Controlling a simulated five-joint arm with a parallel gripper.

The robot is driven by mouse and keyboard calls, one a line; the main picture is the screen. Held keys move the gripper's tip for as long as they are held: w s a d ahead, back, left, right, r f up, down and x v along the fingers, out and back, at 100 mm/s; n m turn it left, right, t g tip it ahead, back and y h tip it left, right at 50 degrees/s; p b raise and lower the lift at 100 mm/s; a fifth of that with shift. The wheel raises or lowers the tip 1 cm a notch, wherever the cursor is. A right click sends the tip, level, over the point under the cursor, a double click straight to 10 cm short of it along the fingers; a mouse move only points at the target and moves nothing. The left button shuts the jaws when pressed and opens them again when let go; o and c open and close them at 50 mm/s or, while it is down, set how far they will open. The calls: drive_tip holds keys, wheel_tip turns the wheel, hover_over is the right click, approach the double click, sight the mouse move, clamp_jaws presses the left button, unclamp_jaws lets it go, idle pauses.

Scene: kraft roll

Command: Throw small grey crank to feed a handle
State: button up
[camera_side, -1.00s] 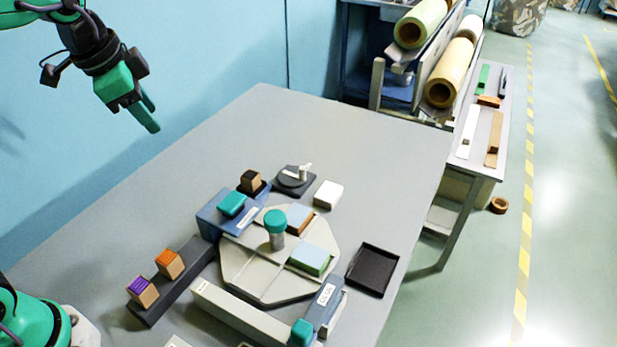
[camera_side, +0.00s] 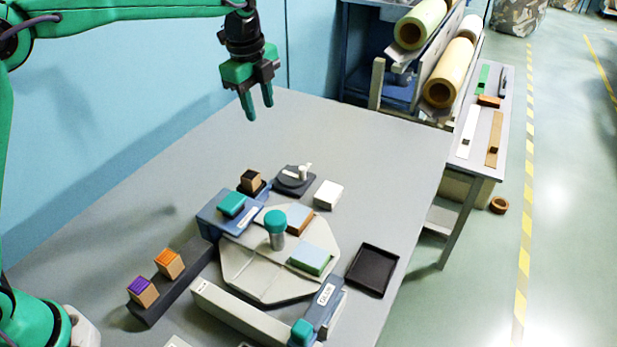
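The small grey crank (camera_side: 304,172) sits on a dark round base (camera_side: 289,183) at the back of the fixtures on the grey table. It has a pale arm and a short upright knob. My gripper (camera_side: 259,113) is in the air above the table's far left part, up and left of the crank in the picture. Its two green fingers point down and stand apart with nothing between them. No separate handle feed can be made out by name.
A pale octagonal plate (camera_side: 253,274) with a teal-topped post (camera_side: 276,235) and blocks fills the middle. Nearby are a white block (camera_side: 329,194), a black tray (camera_side: 357,289), and a dark rail (camera_side: 190,287) with two capped blocks. The table's back is clear.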

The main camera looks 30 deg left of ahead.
sight(302, 168)
drive_tip(key=w+d+f+m, duration=0.1)
drive_tip(key=w+f+m, duration=0.1)
drive_tip(key=f, duration=0.1)
drive_tip(key=w+d+f+m+g, duration=0.1)
drive_tip(key=w+d+f+m, duration=0.1)
drive_tip(key=f, duration=0.2)
drive_tip(key=w+d+f+m, duration=0.2)
drive_tip(key=f, duration=0.1)
drive_tip(key=shift+w+d+f+m, duration=0.2)
drive_tip(key=shift+w+m, duration=0.05)
drive_tip(key=shift+m, duration=0.05)
drive_tip(key=shift+w+d+f+m+g, duration=0.2)
drive_tip(key=shift+f+m+g, duration=0.1)
drive_tip(key=shift+f, duration=0.25)
drive_tip(key=shift+f, duration=3.9)
clamp_jaws()
